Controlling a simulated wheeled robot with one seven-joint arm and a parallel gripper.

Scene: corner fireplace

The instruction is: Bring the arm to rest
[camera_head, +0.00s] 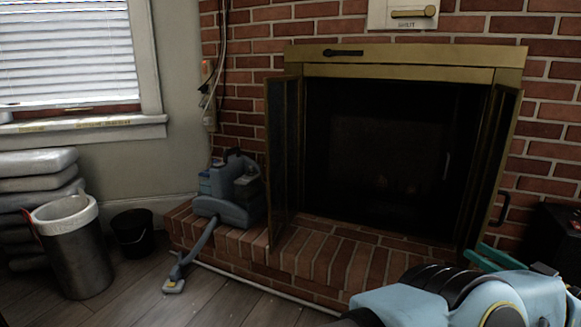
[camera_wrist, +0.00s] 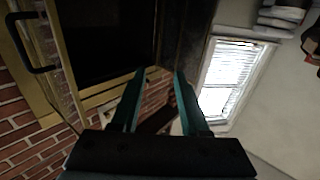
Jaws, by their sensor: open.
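My gripper (camera_wrist: 160,80) shows in the wrist view with its two teal fingers spread apart and nothing between them. The wrist view is tilted, with the fireplace at the upper left and the window at the right. In the head view my light-blue arm reaches in from the lower right corner, in front of the brick hearth. Part of a teal finger (camera_head: 492,257) shows beyond the arm there; the rest of the gripper is hidden or out of frame.
The fireplace (camera_head: 385,150) has its brass-framed glass doors swung open above a brick hearth (camera_head: 320,262). A blue-grey carpet cleaner (camera_head: 228,210) stands on the hearth's left. A metal bin (camera_head: 75,255), a black bucket (camera_head: 133,235) and stacked cushions (camera_head: 38,185) stand at left. Wooden floor (camera_head: 215,295) is clear in front.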

